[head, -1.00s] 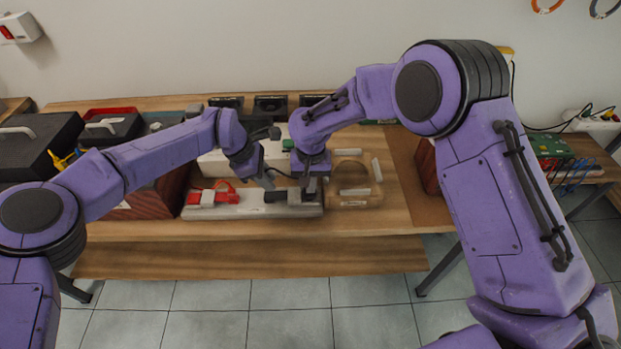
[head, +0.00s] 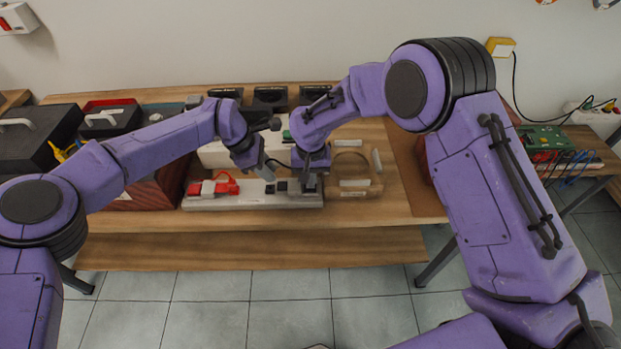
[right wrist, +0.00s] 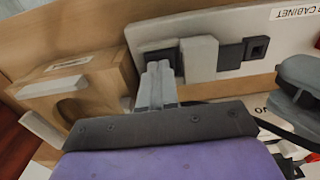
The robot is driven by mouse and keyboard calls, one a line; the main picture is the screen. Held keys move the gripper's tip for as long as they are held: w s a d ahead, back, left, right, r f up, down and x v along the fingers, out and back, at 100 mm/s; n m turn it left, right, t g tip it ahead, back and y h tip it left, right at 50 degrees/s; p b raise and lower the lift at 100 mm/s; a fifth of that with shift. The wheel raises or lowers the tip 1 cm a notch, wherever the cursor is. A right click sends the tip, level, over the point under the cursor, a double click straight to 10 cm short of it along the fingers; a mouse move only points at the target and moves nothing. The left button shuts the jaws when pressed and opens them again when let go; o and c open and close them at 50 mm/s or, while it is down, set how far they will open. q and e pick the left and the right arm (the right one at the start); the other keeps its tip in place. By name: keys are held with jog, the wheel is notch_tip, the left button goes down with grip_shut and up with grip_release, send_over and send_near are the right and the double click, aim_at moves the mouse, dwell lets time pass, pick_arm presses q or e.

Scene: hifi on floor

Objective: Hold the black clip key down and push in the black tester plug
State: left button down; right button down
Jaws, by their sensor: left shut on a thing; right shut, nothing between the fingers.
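The black clip lies at the right end of a pale board (head: 225,203) in the head view. In the right wrist view it shows a black key (right wrist: 178,62), a grey block (right wrist: 200,58) and a black part (right wrist: 232,56) with a square socket (right wrist: 258,47). My right gripper (right wrist: 157,82) is shut and empty, its tips at the key end of the clip; whether the key is pressed down cannot be told. My left gripper (head: 266,172) is shut above the clip's socket end, also seen in the right wrist view (right wrist: 300,88). The black tester plug in it is mostly hidden.
A red clip (head: 213,187) sits on the board's left half. A wooden block with a hole (head: 354,176) stands right of the board, close to my right gripper. A white box (head: 218,156) is behind. Dark cases fill the table's left. The table's front strip is clear.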

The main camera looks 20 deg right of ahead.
pick_arm(q)
jog(key=shift+f, duration=2.05)
dwell(1.1)
jog(key=shift+w+g, duration=0.1)
jog(key=shift+g, duration=0.2)
jog(key=shift+f, duration=0.25)
dwell(2.1)
jog(key=c, duration=0.9)
grip_release()
jog(key=shift+r, duration=0.1)
jog(key=v, duration=1.2)
jog(key=shift+r, duration=0.1)
